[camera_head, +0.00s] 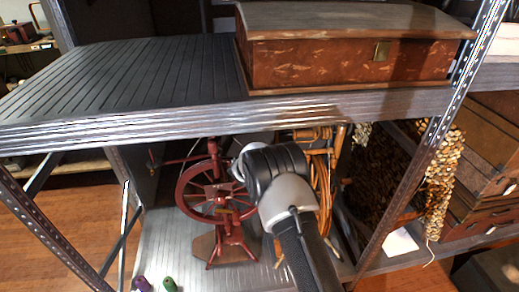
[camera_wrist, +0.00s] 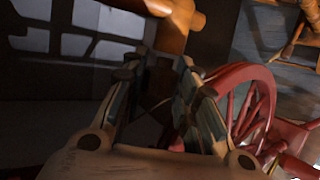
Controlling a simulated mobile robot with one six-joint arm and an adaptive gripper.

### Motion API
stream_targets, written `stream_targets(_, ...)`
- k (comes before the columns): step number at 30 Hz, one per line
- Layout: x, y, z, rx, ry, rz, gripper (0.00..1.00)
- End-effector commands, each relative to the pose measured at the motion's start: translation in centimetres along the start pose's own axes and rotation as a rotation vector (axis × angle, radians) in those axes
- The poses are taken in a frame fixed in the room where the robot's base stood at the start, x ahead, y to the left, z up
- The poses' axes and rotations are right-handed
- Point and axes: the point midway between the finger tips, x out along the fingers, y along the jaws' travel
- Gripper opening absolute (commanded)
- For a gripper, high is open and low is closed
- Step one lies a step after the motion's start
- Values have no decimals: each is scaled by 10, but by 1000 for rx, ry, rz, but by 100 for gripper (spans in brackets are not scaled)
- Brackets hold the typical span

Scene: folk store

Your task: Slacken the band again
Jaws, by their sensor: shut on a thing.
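A light-brown wooden spinning wheel (camera_head: 322,185) stands on the lower metal shelf, partly hidden behind my arm. In the wrist view my gripper (camera_wrist: 163,82) is shut on a small dark wooden part just below an orange-brown wooden piece (camera_wrist: 175,22). The held part is shadowed and mostly hidden between the fingers, so its exact shape is unclear. In the head view my wrist covers the fingertips. A red spinning wheel (camera_head: 203,192) stands to the left of my arm; its rim also shows right of the fingers in the wrist view (camera_wrist: 250,108). The drive band cannot be made out clearly.
The upper shelf (camera_head: 110,80) runs closely above my arm and carries a reddish wooden chest (camera_head: 345,62). Metal posts (camera_head: 430,140) flank the bay. A purple knob (camera_head: 142,284) and a green one (camera_head: 169,285) show at the lower shelf's front. Beaded strands (camera_head: 440,185) hang right.

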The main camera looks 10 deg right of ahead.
Motion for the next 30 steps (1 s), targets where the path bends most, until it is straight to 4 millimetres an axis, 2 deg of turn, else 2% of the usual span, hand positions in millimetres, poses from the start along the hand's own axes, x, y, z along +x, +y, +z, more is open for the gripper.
stream_targets(13, 0, -1, 0, -12, 3, -46, 4)
stream_targets(14, 0, -1, 0, -12, 3, -46, 28)
stream_targets(15, 0, -1, 0, -12, 3, -46, 31)
stream_targets(23, 0, 0, 0, -12, 4, -44, 48)
stream_targets(30, 0, 0, 0, -11, 4, -44, 48)
